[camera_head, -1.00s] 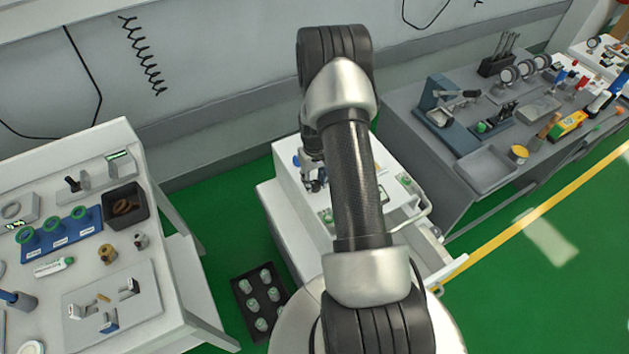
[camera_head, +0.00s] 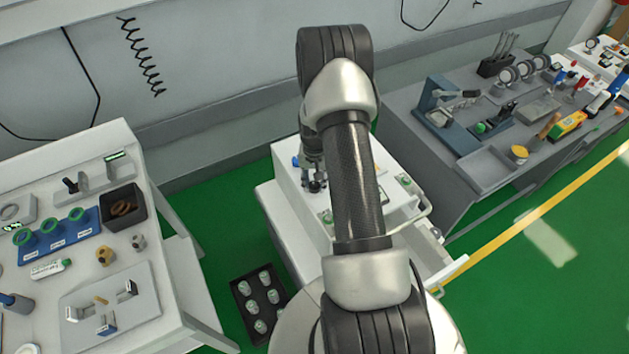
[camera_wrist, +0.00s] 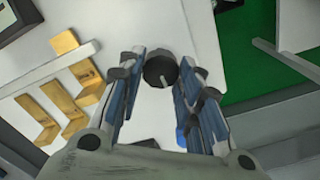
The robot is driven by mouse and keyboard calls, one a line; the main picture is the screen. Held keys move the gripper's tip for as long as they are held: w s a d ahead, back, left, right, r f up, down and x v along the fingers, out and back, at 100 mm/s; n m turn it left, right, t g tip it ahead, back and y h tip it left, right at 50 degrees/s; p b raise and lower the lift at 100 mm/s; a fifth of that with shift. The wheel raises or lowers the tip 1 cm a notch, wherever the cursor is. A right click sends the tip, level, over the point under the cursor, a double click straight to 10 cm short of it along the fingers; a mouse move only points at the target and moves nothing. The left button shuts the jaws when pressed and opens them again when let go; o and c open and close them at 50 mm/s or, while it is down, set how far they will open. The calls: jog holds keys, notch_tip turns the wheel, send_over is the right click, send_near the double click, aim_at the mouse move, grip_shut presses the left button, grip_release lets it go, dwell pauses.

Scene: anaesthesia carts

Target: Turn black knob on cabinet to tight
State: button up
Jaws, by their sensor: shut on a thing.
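The black knob (camera_wrist: 160,71) stands up from the white cabinet top (camera_wrist: 150,112) in the wrist view, with a pale line on its face pointing down in the picture. My gripper (camera_wrist: 163,62) has its two blue-and-grey fingers on either side of the knob, shut on it. In the head view my gripper (camera_head: 314,182) is over the left part of the cabinet (camera_head: 286,205), mostly behind my own arm. My arm hides much of the cabinet top there. I cannot read any tight mark near the knob.
Gold brackets (camera_wrist: 65,42) stand left of the knob in the wrist view. A table of parts (camera_head: 170,235) is at left and a grey bench (camera_head: 410,125) at right. A black tray (camera_head: 259,300) lies on the green floor. An open drawer (camera_head: 440,268) juts out.

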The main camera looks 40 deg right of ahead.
dwell(0.3)
jog(key=o, duration=1.1)
jog(key=shift+c, duration=0.2)
jog(key=shift+r, duration=0.1)
notch_tip(320, 180, up, 12)
